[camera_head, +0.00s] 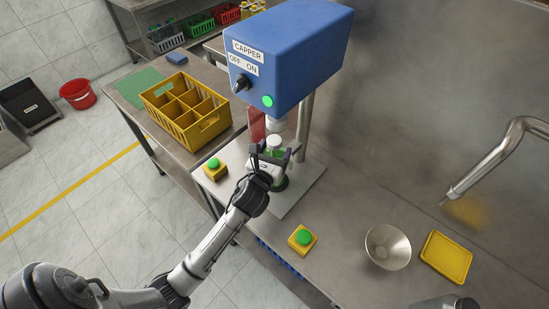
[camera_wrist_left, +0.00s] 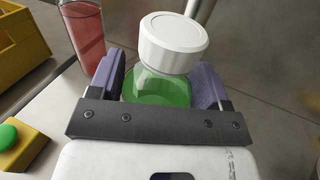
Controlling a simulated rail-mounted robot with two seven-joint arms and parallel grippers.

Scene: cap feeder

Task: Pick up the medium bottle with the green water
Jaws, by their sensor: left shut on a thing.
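A bottle (camera_wrist_left: 160,90) with green liquid and a white cap (camera_wrist_left: 173,42) stands between the purple-padded fingers of my left gripper (camera_wrist_left: 162,88). The gripper is shut on it. In the head view the capped bottle (camera_head: 275,147) is under the head of the blue capper (camera_head: 285,55), and my left gripper (camera_head: 275,160) comes at it from the lower left. The cap looks slightly tilted in the left wrist view. My right gripper does not show.
A red-liquid container (camera_wrist_left: 84,38) stands close behind on the left. Yellow boxes with green buttons (camera_head: 303,239) (camera_head: 215,169) flank the capper base. A yellow divided crate (camera_head: 186,108) is left. A metal funnel (camera_head: 388,247), yellow tray (camera_head: 446,258) and tap (camera_head: 490,160) are right.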

